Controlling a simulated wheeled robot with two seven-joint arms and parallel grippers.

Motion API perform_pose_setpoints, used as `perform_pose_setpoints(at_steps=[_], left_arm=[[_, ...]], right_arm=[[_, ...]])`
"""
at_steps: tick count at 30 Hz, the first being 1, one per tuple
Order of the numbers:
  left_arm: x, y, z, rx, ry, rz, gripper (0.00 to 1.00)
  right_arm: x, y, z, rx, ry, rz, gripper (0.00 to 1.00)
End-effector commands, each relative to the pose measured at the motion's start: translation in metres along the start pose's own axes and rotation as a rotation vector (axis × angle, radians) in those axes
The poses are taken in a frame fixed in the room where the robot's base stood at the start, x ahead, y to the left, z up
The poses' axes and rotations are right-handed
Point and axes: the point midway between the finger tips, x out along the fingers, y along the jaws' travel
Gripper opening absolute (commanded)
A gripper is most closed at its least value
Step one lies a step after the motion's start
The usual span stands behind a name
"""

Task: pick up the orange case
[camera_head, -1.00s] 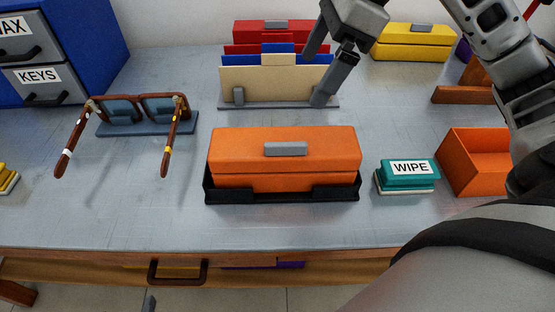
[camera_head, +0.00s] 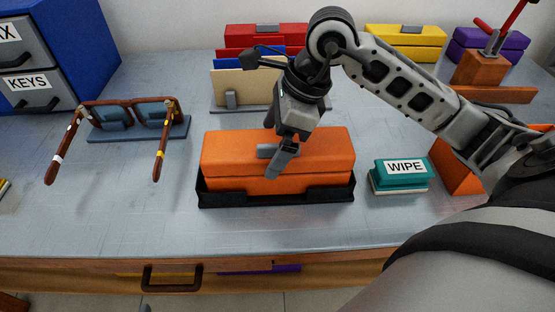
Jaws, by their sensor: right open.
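The orange case (camera_head: 325,155) is a closed box with a grey handle (camera_head: 265,151) on its lid. It sits in a black tray (camera_head: 232,199) in the middle of the table. My right gripper (camera_head: 279,160) reaches down over the case from the upper right, its fingers pointing down at the handle. It is open, and part of the handle and lid is hidden behind the fingers. Whether the fingers touch the handle I cannot tell. My left gripper is not in view.
Brown glasses (camera_head: 150,113) rest on a blue-grey stand at the left. A teal WIPE block (camera_head: 400,178) and an orange bin (camera_head: 455,170) stand to the right. Behind are a file rack (camera_head: 228,88), a red case (camera_head: 240,38) and a yellow case (camera_head: 405,38).

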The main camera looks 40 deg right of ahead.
Motion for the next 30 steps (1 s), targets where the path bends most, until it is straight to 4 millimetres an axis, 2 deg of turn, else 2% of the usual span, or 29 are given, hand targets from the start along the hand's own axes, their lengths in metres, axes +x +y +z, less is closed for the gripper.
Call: perform_pose_setpoints(at_steps=[8, 16, 25, 30], left_arm=[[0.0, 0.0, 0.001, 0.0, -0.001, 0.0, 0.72], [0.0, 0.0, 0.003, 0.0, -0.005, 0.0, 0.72], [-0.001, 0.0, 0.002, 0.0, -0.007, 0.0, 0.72], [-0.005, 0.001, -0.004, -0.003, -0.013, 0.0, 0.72]], right_arm=[[0.004, 0.0, 0.0, -0.001, 0.0, -0.001, 1.0], [0.004, 0.0, 0.0, 0.0, 0.0, -0.001, 0.29], [0.001, -0.001, 0.001, -0.001, -0.001, -0.003, 0.29], [-0.014, -0.001, 0.007, -0.002, 0.0, -0.004, 0.29]])
